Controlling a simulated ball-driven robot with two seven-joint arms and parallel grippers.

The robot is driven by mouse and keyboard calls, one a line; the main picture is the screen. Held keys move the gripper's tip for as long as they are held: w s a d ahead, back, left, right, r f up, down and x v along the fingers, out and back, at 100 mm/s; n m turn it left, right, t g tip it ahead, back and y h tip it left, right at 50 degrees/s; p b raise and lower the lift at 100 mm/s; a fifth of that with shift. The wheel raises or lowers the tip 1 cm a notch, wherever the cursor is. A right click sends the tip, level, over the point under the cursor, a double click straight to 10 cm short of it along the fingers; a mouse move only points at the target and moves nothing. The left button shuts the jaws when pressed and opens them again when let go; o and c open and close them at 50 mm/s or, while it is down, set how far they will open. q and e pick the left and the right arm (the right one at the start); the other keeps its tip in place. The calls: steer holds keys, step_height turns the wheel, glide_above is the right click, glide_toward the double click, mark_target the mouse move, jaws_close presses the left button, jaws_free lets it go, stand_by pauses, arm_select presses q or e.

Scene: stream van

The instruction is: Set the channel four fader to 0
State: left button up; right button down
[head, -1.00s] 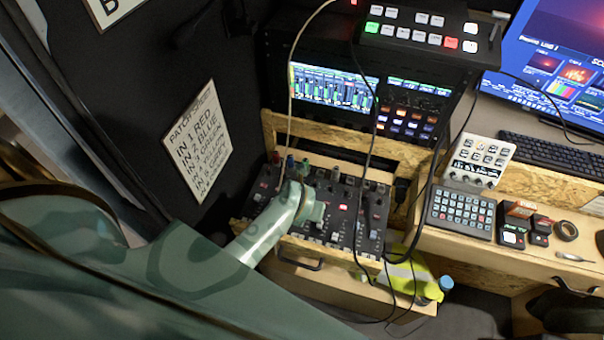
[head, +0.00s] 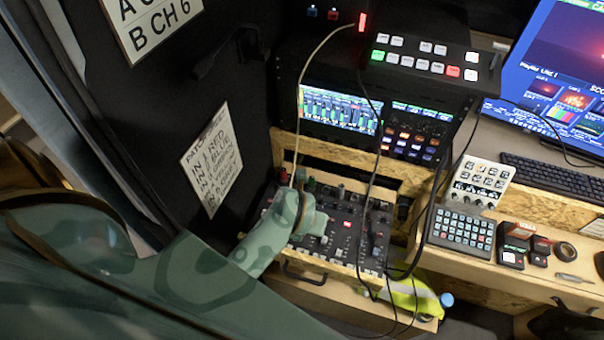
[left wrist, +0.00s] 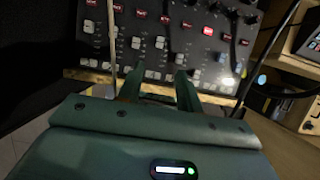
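The mixer (head: 345,238) is a dark panel with rows of knobs, buttons and small faders, set in a wooden frame. It also fills the top of the left wrist view (left wrist: 205,48), where pale fader caps (left wrist: 152,74) lie near its front edge. Which one is channel four I cannot read. My left gripper (head: 312,220) is over the left-middle part of the mixer and hides part of it. In the left wrist view my left gripper (left wrist: 159,80) has its two green fingers apart, pointing at the front rows. Contact with a cap cannot be told. My right gripper is not in view.
Cables hang across the mixer, one pale (head: 298,110) and several black. A wooden drawer with a dark handle (head: 303,274) lies below its front. A button pad (head: 460,232) and keyboard (head: 556,178) stand on the desk at right. The dark wall with a patch sign (head: 212,160) is close at left.

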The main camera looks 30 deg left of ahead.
arm_select(q)
steer(key=v, duration=0.4)
steer(key=shift+r+p, duration=0.1)
steer(key=shift+p, duration=0.25)
steer(key=shift+s, duration=0.1)
